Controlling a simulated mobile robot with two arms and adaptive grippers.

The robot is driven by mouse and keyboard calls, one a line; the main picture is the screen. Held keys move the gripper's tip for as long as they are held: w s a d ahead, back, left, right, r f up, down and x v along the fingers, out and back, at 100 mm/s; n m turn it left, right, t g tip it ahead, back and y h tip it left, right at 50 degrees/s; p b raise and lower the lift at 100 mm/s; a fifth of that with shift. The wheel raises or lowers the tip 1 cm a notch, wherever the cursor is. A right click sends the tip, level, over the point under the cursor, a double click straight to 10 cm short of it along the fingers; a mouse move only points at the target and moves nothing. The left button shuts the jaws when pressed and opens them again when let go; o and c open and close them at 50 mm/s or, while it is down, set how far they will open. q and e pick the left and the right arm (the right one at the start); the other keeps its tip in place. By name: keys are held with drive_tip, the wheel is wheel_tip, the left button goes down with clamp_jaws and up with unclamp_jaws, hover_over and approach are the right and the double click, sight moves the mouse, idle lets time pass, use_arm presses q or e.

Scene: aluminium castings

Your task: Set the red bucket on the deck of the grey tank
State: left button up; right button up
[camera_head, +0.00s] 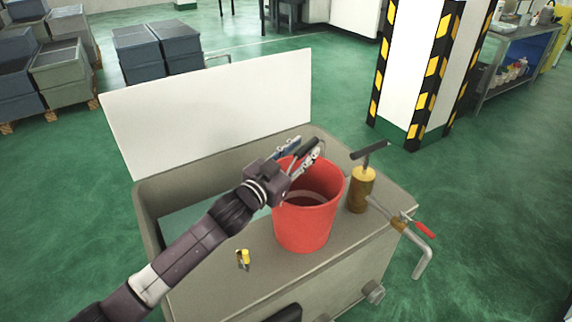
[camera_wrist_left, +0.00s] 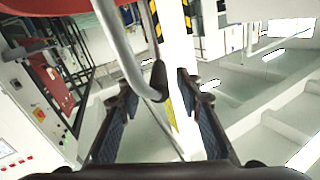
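The red bucket (camera_head: 304,222) appears to stand upright on the deck (camera_head: 232,290) of the grey tank. My left gripper (camera_head: 308,150) is over the bucket's rear rim, at its handle. In the left wrist view the gripper (camera_wrist_left: 157,85) has its two fingers well apart. The metal handle (camera_wrist_left: 126,52) with a dark grip reaches between them, and I see no finger pressing on it. A strip of the red bucket (camera_wrist_left: 45,14) shows at the top left there. My right gripper is in neither view.
A brass pump (camera_head: 362,188) with a black T-handle stands close right of the bucket. A red-levered valve (camera_head: 418,226) on a pipe is at the tank's right edge. A small yellow-topped fitting (camera_head: 243,258) lies left of the bucket. A white panel (camera_head: 215,110) rises behind the tank.

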use_arm(q)
drive_tip(key=b+v, duration=0.1)
drive_tip(key=v, duration=0.9)
drive_tip(key=shift+f, duration=0.1)
